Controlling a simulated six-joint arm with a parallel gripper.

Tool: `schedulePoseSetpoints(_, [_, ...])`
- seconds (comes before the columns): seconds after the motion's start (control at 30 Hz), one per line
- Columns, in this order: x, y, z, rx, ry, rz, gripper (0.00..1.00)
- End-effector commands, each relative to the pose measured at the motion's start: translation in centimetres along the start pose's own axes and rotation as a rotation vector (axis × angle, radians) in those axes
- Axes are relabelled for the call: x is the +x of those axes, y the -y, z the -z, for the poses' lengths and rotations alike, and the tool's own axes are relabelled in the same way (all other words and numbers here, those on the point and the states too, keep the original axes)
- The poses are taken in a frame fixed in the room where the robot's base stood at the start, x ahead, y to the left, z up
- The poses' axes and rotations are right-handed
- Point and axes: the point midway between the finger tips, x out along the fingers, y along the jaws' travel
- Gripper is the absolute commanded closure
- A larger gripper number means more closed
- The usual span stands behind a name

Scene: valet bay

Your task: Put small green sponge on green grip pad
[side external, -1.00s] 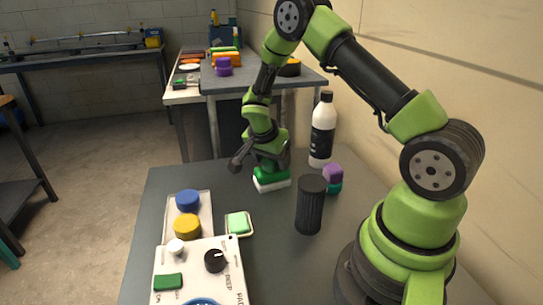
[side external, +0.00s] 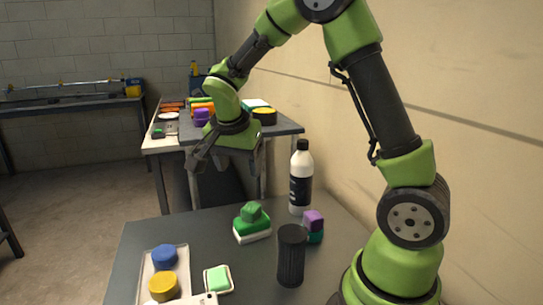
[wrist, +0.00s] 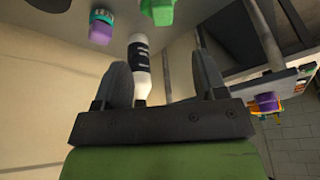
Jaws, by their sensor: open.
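The small green sponge (side external: 251,212) rests on top of a green pad (side external: 252,223) with a white base, at the far part of the near table. It sits slightly tilted or turned; I cannot tell which. My gripper (side external: 225,168) is raised above and left of them in the side view, open and empty, apart from both. In the wrist view, my gripper (wrist: 161,75) has its two fingers spread with nothing between them close up. A green piece shows at the top edge there, cut off, so I cannot tell which one it is.
A white bottle (side external: 300,178), a dark ribbed cylinder (side external: 291,256) and a purple block (side external: 313,221) on a teal one stand to the right. A light green block (side external: 217,279) on a small dish and a tray with blue and yellow discs (side external: 163,256) are in front.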

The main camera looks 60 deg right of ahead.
Motion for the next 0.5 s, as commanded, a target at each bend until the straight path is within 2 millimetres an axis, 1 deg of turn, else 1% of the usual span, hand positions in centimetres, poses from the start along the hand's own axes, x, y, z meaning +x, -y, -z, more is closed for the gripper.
schedulePoseSetpoints(0.03, [-2.2,-0.8,-0.5,-0.054,0.019,0.050,0.35])
schedulePoseSetpoints(0.1, [-4.9,-2.2,-1.5,-0.155,0.054,0.121,0.35])
schedulePoseSetpoints(0.2, [-8.2,-4.5,-3.1,-0.311,0.090,0.238,0.35])
schedulePoseSetpoints(0.33, [-11.5,-7.8,-5.4,-0.516,0.106,0.407,0.35])
schedulePoseSetpoints(0.4, [-12.7,-9.5,-6.7,-0.621,0.101,0.499,0.35])
schedulePoseSetpoints(0.5, [-13.8,-11.6,-8.2,-0.747,0.082,0.612,0.35])
